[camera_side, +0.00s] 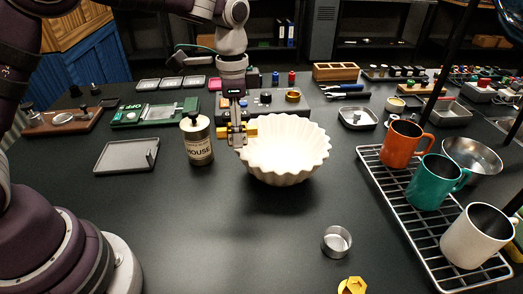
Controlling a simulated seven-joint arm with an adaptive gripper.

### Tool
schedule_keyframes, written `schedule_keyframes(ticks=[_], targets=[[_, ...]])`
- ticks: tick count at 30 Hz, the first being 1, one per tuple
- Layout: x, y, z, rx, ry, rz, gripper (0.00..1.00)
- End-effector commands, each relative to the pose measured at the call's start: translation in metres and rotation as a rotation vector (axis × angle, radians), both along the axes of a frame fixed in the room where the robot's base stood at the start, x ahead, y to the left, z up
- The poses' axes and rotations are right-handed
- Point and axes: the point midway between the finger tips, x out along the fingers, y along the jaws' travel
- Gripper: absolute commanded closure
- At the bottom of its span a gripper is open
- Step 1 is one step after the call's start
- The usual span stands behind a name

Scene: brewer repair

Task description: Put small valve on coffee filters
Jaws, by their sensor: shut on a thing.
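The coffee filters (285,155) are a white, fluted, bowl-shaped stack in the middle of the dark table. My gripper (238,136) points down at their upper left rim. It is shut on a small yellow brass-coloured piece (250,126), which looks like the small valve and shows on both sides of the fingers. The piece is at the height of the rim. I cannot tell whether it touches the filters. The gripper hides part of it.
A labelled metal canister (198,140) stands close to the left of my gripper. A wire rack (408,228) with orange, teal and white mugs is at right. A small metal cup (336,242) and a yellow hexagonal part (352,286) lie in front.

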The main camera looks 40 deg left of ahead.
Motion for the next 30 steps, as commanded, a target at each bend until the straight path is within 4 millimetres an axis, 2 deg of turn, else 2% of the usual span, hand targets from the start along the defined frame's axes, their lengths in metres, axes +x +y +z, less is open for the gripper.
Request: schedule_keyframes(ticks=[4,10,16,27,28,30], targets=[[0.024,-0.004,-0.003,-0.001,-0.001,-0.001,1.0],[0.036,-0.005,-0.004,-0.001,-0.001,-0.001,1.0],[0.037,-0.006,-0.036,-0.001,0.002,0.0,1.0],[0.037,-0.006,-0.042,-0.001,-0.002,0.0,1.0],[0.037,-0.006,-0.042,-0.001,-0.002,-0.001,0.61],[0.037,-0.006,-0.041,-0.001,-0.002,-0.001,0.52]])
